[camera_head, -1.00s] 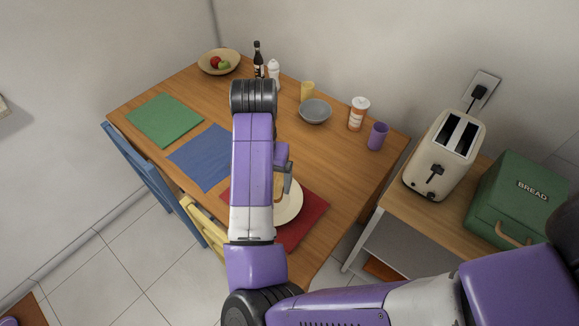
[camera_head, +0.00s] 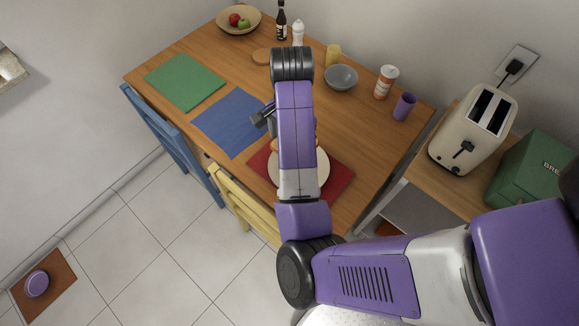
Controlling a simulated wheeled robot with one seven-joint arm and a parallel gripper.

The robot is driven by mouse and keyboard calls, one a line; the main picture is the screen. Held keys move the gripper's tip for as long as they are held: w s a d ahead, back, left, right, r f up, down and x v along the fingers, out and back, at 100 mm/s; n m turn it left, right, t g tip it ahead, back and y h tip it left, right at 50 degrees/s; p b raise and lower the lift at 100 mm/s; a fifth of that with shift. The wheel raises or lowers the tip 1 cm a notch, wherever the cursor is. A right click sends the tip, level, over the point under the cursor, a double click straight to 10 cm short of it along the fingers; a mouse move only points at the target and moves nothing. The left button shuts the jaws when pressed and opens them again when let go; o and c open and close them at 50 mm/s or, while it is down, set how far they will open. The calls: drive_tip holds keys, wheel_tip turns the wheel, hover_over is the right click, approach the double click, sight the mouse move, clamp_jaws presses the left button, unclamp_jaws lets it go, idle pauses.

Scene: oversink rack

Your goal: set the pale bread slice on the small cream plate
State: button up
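The small cream plate (camera_head: 318,172) lies on a red mat on the wooden table, partly hidden behind my arm. A tan-brown piece, which looks like the bread slice (camera_head: 277,146), shows at the plate's far left edge beside my arm. Most of it is hidden, so I cannot tell whether it lies flat or how pale it is. My gripper (camera_head: 262,117) shows only as a grey finger part sticking out left of my arm, over the blue mat's right edge. It appears apart from the bread. The rest of the gripper is hidden behind the arm.
The red mat (camera_head: 338,182), blue mat (camera_head: 228,122) and green mat (camera_head: 186,81) lie along the table. A grey bowl (camera_head: 341,78), white-orange bottle (camera_head: 385,82) and purple cup (camera_head: 404,106) stand at the back right. A toaster (camera_head: 470,135) and green bread box (camera_head: 530,175) stand further right.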

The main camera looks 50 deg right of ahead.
drive_tip(key=shift+d+f, duration=0.35)
drive_tip(key=f+b, duration=0.2)
drive_tip(key=f, duration=0.2)
drive_tip(key=f+b, duration=0.2)
drive_tip(key=f, duration=0.2)
drive_tip(key=a+f+b, duration=0.1)
drive_tip(key=f+b, duration=0.1)
drive_tip(key=f, duration=0.2)
drive_tip(key=shift+a+f, duration=0.1)
drive_tip(key=shift+f, duration=0.3)
drive_tip(key=shift+s, duration=0.3)
